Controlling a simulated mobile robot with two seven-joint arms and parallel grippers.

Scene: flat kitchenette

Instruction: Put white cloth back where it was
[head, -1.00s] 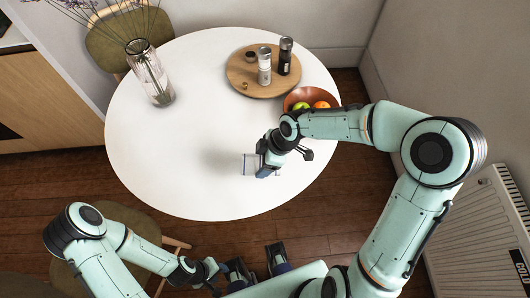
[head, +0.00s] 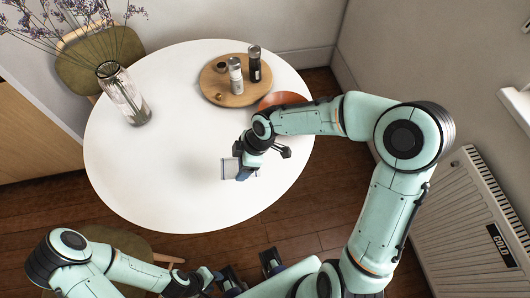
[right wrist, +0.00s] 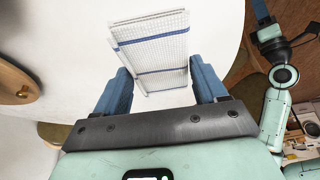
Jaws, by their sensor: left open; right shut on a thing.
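The white cloth (right wrist: 152,50) is folded and has blue stripes. In the right wrist view it lies between the two blue fingers of my right gripper (right wrist: 160,88) and extends beyond them. In the head view my right gripper (head: 240,172) is over the white round table, shut on the cloth, with a small pale part of the cloth (head: 227,169) showing at its left. I cannot tell whether the cloth touches the table. My left gripper (head: 212,277) is low in the head view, open and empty, off the table's front edge.
A wooden tray (head: 210,88) with a white grinder (head: 235,76) and a dark grinder (head: 254,64) stands at the back. An orange bowl (head: 283,99) is partly behind my right arm. A flower vase (head: 124,95) stands at left.

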